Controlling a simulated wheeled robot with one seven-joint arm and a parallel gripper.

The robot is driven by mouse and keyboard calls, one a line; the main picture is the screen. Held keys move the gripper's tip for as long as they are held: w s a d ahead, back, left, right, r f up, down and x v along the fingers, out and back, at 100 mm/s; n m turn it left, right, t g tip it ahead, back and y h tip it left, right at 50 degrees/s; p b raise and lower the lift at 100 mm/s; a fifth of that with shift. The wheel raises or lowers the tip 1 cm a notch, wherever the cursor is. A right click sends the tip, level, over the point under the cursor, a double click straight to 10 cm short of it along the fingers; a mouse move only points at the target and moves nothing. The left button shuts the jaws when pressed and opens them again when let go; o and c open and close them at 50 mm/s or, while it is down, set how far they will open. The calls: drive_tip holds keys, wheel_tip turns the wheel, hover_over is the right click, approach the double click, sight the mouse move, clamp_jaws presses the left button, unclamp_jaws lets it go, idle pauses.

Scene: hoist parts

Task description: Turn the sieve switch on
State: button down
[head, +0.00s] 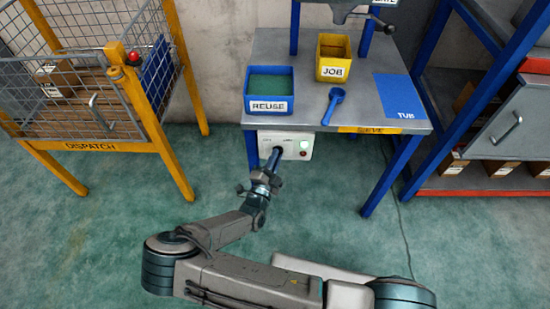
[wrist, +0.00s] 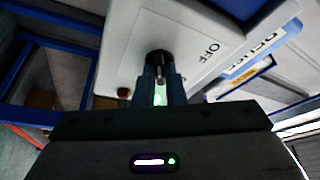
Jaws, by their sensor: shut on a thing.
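The sieve's switch box (head: 299,147) is a white box under the front edge of the sieve table, at its left end. In the wrist view the box face (wrist: 125,45) carries the word OFF beside a black knob (wrist: 158,56). My gripper (head: 276,153) reaches up to the box front. In the wrist view its fingers (wrist: 159,80) are shut on the knob. The fingers partly hide the knob, so I cannot tell its turned position. A greenish glow shows between the fingers.
The sieve table (head: 290,50) bears a blue REUSE bin (head: 268,105), a yellow JOB bin (head: 333,72), a blue scoop (head: 333,104) and a blue TUB mat (head: 400,95). A yellow-framed DISPATCH cage (head: 90,146) stands left, a blue rack (head: 465,105) right.

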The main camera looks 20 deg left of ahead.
drive_tip(key=shift+r, duration=0.1)
idle(0.3)
drive_tip(key=c, duration=1.5)
unclamp_jaws()
drive_tip(key=shift+a, duration=0.1)
drive_tip(key=shift+w, duration=0.1)
drive_tip(key=v, duration=1.3)
drive_tip(key=shift+s+f, duration=0.3)
drive_tip(key=shift+s, duration=0.05)
drive_tip(key=shift+r, duration=0.1)
